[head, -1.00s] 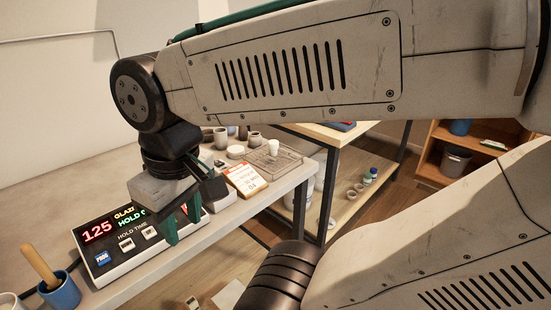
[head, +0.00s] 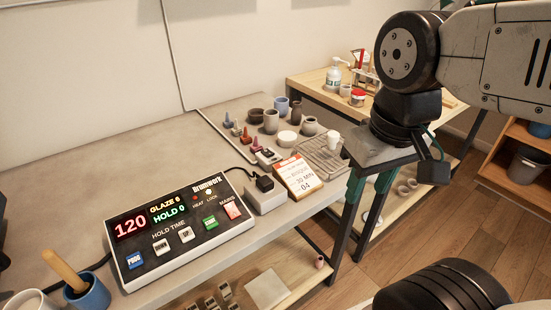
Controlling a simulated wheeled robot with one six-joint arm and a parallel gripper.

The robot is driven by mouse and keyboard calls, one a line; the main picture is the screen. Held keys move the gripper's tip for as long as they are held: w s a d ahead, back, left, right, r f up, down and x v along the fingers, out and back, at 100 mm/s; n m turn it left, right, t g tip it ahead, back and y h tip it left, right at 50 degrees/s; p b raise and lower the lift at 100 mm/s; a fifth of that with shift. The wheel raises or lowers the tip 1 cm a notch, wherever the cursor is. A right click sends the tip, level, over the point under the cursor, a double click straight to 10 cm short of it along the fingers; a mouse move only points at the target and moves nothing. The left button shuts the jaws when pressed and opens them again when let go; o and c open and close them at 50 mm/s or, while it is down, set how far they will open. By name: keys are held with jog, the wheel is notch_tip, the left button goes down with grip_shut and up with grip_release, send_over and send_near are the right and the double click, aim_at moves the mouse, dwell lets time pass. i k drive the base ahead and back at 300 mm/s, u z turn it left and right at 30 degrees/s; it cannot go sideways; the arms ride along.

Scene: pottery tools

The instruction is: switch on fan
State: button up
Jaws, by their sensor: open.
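I cannot make out a fan in the head view. A kiln control box (head: 182,233) lies on the grey bench, its display lit with 120, GLAZE and HOLD 0. It has a blue PROG button, white DOWN and UP buttons, a green button (head: 211,223) and a red-and-white MAINS switch (head: 232,211). My gripper (head: 367,190) is open and empty, pointing down beyond the bench's right edge, apart from the box and block.
A blue cup (head: 88,291) with a wooden-handled tool is at front left. A wooden table (head: 300,82) stands behind.

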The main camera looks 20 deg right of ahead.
aim_at(267, 153)
jog(key=z, duration=0.55)
jog(key=k, duration=0.65)
jog(key=z, duration=0.15)
jog(key=i, duration=0.9)
jog(key=u, duration=0.65)
jog(key=i, duration=0.35)
jog(key=u, duration=0.15)
